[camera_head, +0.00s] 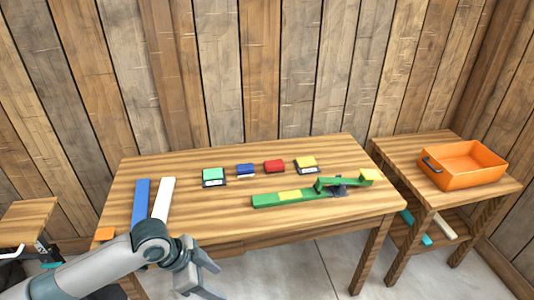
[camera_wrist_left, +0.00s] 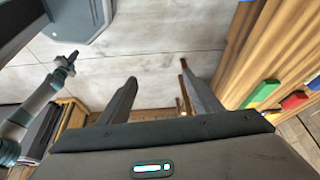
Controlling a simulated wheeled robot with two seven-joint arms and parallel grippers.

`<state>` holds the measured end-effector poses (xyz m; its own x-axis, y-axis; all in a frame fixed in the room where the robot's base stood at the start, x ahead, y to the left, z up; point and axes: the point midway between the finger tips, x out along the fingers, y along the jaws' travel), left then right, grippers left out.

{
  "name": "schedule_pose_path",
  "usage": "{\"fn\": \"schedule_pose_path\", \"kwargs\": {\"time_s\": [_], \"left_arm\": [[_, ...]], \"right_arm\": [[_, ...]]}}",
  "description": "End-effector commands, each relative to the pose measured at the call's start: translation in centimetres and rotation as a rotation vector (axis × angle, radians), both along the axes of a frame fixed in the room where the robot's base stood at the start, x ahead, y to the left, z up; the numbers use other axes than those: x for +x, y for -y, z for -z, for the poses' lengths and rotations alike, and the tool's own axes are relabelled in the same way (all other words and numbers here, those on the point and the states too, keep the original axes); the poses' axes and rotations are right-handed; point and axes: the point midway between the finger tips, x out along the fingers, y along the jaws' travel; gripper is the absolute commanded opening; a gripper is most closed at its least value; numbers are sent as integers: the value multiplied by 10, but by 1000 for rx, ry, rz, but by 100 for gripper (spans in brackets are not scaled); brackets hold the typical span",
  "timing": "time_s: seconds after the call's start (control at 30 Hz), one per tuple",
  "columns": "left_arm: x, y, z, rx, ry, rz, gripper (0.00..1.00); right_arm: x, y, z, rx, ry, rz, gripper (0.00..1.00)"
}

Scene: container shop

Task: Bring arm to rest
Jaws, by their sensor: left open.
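My left gripper (camera_head: 210,281) is at the front of the table in the head view, low near the bottom edge of the picture. Its fingers are spread and nothing is between them. In the left wrist view, its two dark fingers (camera_wrist_left: 160,95) stand apart, with floor and a table's legs seen beyond them. A grey arm that looks like my right one comes in from the left of that view. Its small end, my right gripper (camera_wrist_left: 67,63), is too small to read. The right arm does not show in the head view.
The wooden table (camera_head: 240,222) holds a blue bar (camera_head: 140,202), a white bar (camera_head: 163,199), several small coloured blocks and a green bar assembly (camera_head: 277,199). An orange tray (camera_head: 466,182) stands on a side table at right. The table's front middle is clear.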

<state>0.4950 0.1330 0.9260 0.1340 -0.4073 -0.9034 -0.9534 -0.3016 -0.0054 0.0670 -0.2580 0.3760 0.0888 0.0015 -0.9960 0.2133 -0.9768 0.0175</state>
Motion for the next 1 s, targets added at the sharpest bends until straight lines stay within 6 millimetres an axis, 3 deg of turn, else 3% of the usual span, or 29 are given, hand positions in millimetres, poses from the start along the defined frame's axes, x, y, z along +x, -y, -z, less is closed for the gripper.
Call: {"fn": "schedule_pose_path", "kwargs": {"time_s": [0.17, 0.37, 0.47, 0.6, 0.77, 0.87, 1.0], "left_arm": [[24, 2, 28, -37, 8, -92, 59], [59, -2, 76, -81, 24, -249, 59], [75, -11, 117, -99, 31, -356, 59], [87, -35, 191, -107, 37, -529, 59], [72, -66, 276, -85, 33, -687, 59], [49, -84, 325, -58, 23, -764, 59], [6, -105, 389, -16, 2, -852, 59]], "right_arm": [[4, -2, 4, 2, 5, 1, 0], [1, -4, 10, 5, 2, 2, 0], [0, -4, 15, 4, 1, 2, 0], [0, -4, 21, 4, 1, 1, 0], [0, -4, 27, 4, 1, 1, 0], [0, -4, 31, 4, 0, 1, 0], [0, -4, 35, 4, 0, 1, 0]]}}
